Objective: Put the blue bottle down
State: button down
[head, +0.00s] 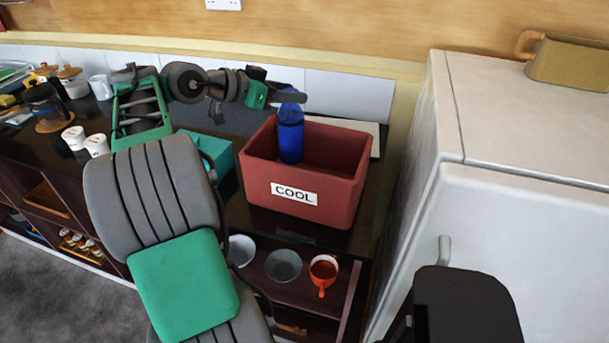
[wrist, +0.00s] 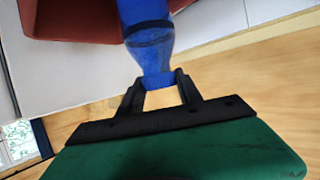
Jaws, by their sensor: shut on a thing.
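The blue bottle (head: 290,135) is upright in the head view, with its lower part inside the red box labelled COOL (head: 335,190). My gripper (head: 289,97) is shut on the top of the bottle. In the wrist view the bottle (wrist: 150,40) runs up from between the two black fingers of my gripper (wrist: 160,88), and part of the red box (wrist: 75,20) shows at the upper left. The bottle's base is hidden behind the box's front wall, so I cannot tell whether it touches the box floor.
The box stands on a dark counter (head: 240,215). A teal container (head: 212,152) stands left of it, and a white fridge (head: 520,220) is at the right. White mugs (head: 97,144) stand further left. Bowls (head: 283,266) and an orange pan (head: 323,270) sit on the shelf below.

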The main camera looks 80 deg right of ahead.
aim_at(290, 127)
notch_tip(290, 127, down, 10)
jog(key=shift+r, duration=0.25)
jog(key=c, duration=0.8)
grip_release()
jog(key=shift+r, duration=0.1)
